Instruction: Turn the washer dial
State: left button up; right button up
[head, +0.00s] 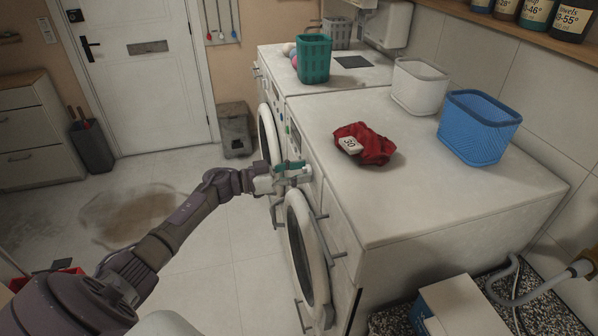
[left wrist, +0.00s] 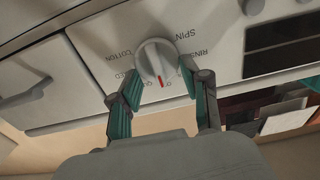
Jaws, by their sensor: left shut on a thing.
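The washer dial (left wrist: 157,60) is a round light grey knob with a red mark, on the washer's front panel in the left wrist view. Words such as COTTON, SPIN and RINSE are printed around it. My left gripper (left wrist: 160,82) has its two teal fingers on either side of the dial, shut on it. In the head view my left gripper (head: 292,168) is at the front panel of the nearer washer (head: 450,212), and it hides the dial there. My right gripper is not in view.
A red cloth with a white tag (head: 376,152), a white basket (head: 419,88) and a blue basket (head: 478,127) stand on the nearer machine. A green basket (head: 314,60) is on the farther one. The round washer door (head: 308,255) is below my gripper. The floor at left is mostly clear.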

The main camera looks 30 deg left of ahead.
pick_arm(q)
jog(key=shift+f+m, duration=0.1)
jog(key=shift+m, duration=0.2)
jog(key=shift+s+d+f+m+b, duration=0.1)
jog(key=shift+d+f+m+b, duration=0.05)
jog(key=shift+m+b, duration=2.05)
jog(key=shift+s+d+f+m+b, duration=0.15)
jog(key=shift+m+b, duration=1.2)
jog(key=shift+m, duration=1.5)
jog(key=shift+s+d+f+m+b, duration=0.1)
jog(key=shift+f+m+b, duration=0.1)
jog(key=shift+m+b, duration=2)
jog(key=shift+m+p, duration=0.3)
jog(key=shift+m, duration=0.25)
jog(key=o, duration=1.1)
jog(key=shift+o, duration=0.2)
